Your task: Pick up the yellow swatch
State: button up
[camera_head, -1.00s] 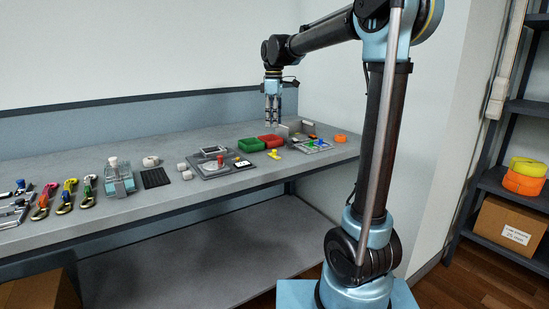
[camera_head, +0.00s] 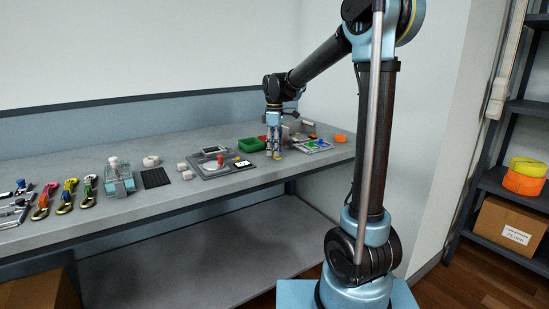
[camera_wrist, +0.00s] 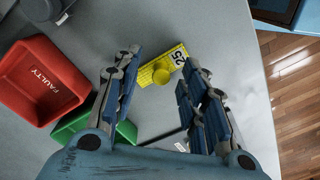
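The yellow swatch (camera_wrist: 162,66) is a flat yellow piece with a round raised knob and a "25" label. It lies on the grey bench (camera_wrist: 238,72) in the wrist view. My gripper (camera_wrist: 162,82) is open above it, with the swatch showing between and beyond the two fingers. In the head view my gripper (camera_head: 274,152) points straight down close to the bench top. There the swatch is mostly hidden behind the fingers. I cannot tell the exact height of the fingertips above it.
The bench edge lies to the right. In the head view, a tray with coloured pieces (camera_head: 313,146) and an orange ring (camera_head: 340,138) are at right.

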jog(key=shift+f, duration=0.25)
grip_shut()
jog(key=shift+r, duration=0.1)
